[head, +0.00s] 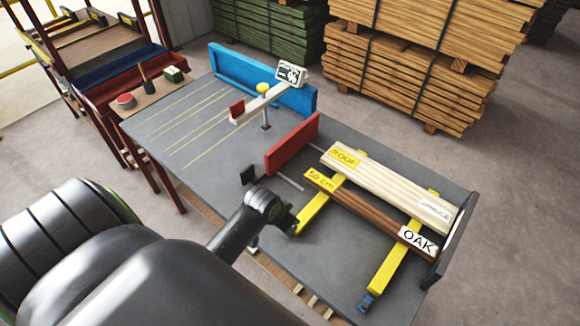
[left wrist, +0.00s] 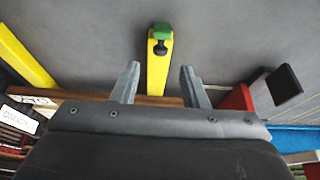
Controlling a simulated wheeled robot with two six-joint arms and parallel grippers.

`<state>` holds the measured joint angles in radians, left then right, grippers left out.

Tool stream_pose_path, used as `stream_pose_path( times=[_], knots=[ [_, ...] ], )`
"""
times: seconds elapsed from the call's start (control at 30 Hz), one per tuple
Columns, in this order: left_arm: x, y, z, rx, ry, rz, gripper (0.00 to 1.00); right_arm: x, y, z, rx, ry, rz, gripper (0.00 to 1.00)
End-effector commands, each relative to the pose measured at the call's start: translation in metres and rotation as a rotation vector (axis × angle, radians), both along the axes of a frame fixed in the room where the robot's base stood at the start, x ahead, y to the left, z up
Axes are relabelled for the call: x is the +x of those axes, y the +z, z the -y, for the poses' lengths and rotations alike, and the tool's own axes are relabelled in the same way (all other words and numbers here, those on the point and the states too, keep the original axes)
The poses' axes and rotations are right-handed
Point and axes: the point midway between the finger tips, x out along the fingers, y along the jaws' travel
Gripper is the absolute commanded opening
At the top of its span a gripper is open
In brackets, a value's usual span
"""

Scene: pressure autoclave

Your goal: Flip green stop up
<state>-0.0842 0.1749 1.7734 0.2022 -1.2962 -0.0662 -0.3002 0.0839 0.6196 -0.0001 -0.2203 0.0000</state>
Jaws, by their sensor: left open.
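The green stop (left wrist: 161,31) sits at the end of a yellow bar (left wrist: 158,72) in the left wrist view. In the head view it is mostly hidden behind my left gripper (head: 287,221). My left gripper is open and empty; its two fingers (left wrist: 160,82) appear on either side of the yellow bar, with the green stop beyond the tips. I cannot tell how high the fingers are above the bar. The matching bar at the right has a blue stop (head: 366,300) on its end. My right gripper is not in view.
A brown oak board (head: 350,205) and a pale board (head: 385,187) lie across the yellow bars. A red block (head: 292,145) stands behind the gripper, and a dark plate (head: 453,240) at the right end. The grey table (head: 325,262) is clear between the bars.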

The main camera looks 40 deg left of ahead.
Motion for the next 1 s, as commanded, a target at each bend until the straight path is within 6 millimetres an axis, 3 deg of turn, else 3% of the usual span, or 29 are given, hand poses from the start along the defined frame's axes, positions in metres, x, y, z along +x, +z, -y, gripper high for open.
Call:
stream_pose_path(
  times=[0.23,0.5,0.93,1.0],
  knots=[
    [0.013,-0.031,0.001,0.0,0.001,-0.003,0.4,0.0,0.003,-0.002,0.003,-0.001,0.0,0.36],
    [0.021,-0.051,0.002,0.0,0.0,-0.002,0.4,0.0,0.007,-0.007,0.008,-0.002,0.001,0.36],
    [0.023,-0.056,0.002,0.0,0.0,0.0,0.4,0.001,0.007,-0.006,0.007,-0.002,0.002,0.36],
    [0.023,-0.056,0.002,0.0,0.0,0.0,0.32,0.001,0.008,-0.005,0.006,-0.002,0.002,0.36]
  ],
)
